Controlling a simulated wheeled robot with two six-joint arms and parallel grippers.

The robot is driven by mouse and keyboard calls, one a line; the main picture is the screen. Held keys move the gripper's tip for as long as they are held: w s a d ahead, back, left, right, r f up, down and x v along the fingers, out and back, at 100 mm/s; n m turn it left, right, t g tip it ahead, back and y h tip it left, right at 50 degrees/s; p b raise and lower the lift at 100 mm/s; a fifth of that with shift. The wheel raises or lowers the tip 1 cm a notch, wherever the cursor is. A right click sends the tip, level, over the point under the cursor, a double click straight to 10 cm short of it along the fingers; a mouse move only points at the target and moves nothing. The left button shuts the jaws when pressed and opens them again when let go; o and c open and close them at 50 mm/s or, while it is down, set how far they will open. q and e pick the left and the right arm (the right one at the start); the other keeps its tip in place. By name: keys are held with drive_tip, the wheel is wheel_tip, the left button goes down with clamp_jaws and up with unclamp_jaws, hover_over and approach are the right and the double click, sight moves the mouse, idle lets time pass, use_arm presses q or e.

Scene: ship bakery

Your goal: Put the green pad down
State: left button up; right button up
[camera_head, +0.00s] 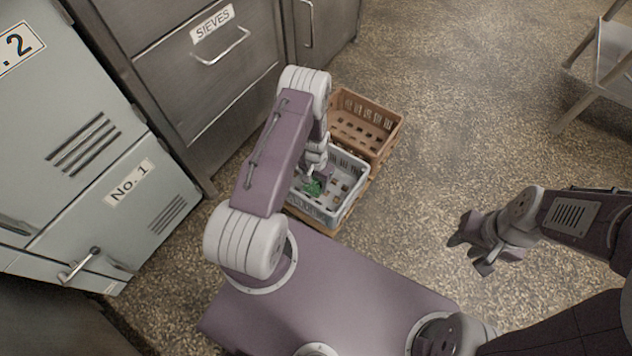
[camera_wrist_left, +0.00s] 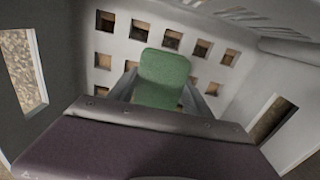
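The green pad (camera_head: 314,188) is inside the grey crate (camera_head: 345,207), low in the basket. My left gripper (camera_head: 313,180) reaches down into that crate, partly hidden by its own arm. In the left wrist view the green pad (camera_wrist_left: 162,80) stands between the two fingers (camera_wrist_left: 162,93), which close on its sides. The crate's white slotted floor and walls (camera_wrist_left: 118,55) surround it. Whether the pad touches the crate floor is hard to tell. My right gripper (camera_head: 470,256) is open and empty, over the floor at the right.
A brown crate (camera_head: 388,118) stands directly behind the grey one. Steel drawers labelled SIEVES (camera_head: 190,60) and a pale locker labelled No. 1 (camera_head: 120,215) stand at the left. A metal rack (camera_head: 610,60) is at the upper right. The speckled floor between is clear.

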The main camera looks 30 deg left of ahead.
use_arm(q)
drive_tip(key=o, duration=0.4)
drive_tip(key=shift+c, duration=0.2)
wheel_tip(320, 180, up, 12)
drive_tip(key=r+p, duration=0.1)
drive_tip(key=p, duration=0.7)
wheel_tip(320, 180, up, 16)
drive_tip(key=f, duration=0.1)
hover_over(316, 182)
drive_tip(key=s+d, duration=0.3)
drive_tip(key=d, duration=0.2)
drive_tip(key=s+d+r+n+t, duration=0.1)
drive_tip(key=s+d+r, duration=0.1)
drive_tip(key=s+r, duration=0.6)
drive_tip(key=shift+s+d+r+b, duration=0.25)
drive_tip(key=shift+s+b, duration=0.05)
drive_tip(key=shift+s, duration=0.35)
drive_tip(key=shift+r, duration=0.15)
